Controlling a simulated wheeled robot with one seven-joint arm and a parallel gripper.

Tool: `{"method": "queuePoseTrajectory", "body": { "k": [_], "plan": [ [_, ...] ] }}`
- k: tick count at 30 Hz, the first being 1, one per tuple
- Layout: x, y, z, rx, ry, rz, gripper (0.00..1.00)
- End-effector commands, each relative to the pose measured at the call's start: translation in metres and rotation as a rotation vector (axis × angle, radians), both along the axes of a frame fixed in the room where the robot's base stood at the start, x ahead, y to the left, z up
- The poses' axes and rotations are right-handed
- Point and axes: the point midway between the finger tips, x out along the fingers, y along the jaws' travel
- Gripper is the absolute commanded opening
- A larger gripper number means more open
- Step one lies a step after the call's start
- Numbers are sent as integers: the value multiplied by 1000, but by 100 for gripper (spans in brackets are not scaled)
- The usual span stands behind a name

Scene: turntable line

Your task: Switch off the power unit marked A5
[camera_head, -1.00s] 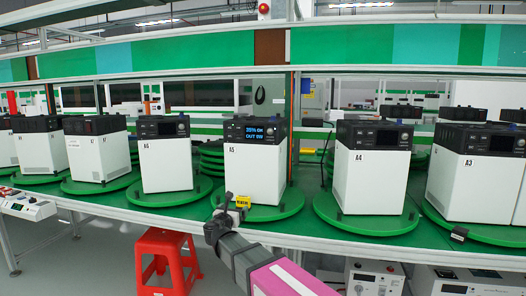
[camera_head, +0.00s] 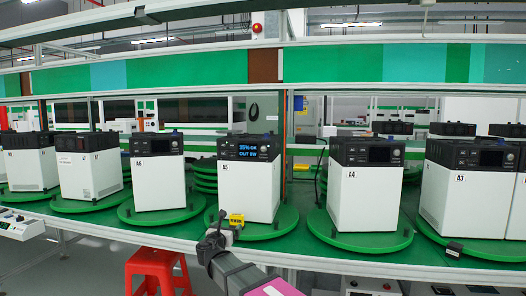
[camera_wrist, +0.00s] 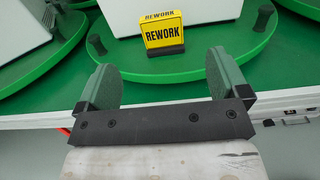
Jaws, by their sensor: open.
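The power unit marked A5 (camera_head: 247,192) is a white box with a black top panel. It stands on a round green turntable (camera_head: 283,222) near the middle of the head view. Its display (camera_head: 247,153) is lit with blue text that seems to read "35% OK, OUT 5W" or similar. A yellow REWORK sign (camera_head: 236,219) stands on the turntable in front of it and also shows in the wrist view (camera_wrist: 162,30). My gripper (camera_head: 216,232) is low in front of this turntable, short of the sign. In the wrist view my gripper (camera_wrist: 163,82) has its fingers apart with nothing between them.
Unit A6 (camera_head: 158,183) stands to the left and A4 (camera_head: 364,200) to the right, with dark displays. A3 (camera_head: 462,200) is further right. A red stool (camera_head: 158,268) is below the bench edge. A shelf (camera_head: 150,72) runs above the units.

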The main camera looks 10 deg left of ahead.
Motion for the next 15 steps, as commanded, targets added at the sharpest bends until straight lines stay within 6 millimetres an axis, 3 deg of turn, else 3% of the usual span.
{"method": "queuePoseTrajectory", "body": {
  "k": [5, 13, 15],
  "plan": [
    [0, 0, 0, 0, 0, 0, 93],
    [0, 0, 0, 0, 0, 0, 5],
    [0, 0, 0, 0, 0, 0, 0]
  ]
}}
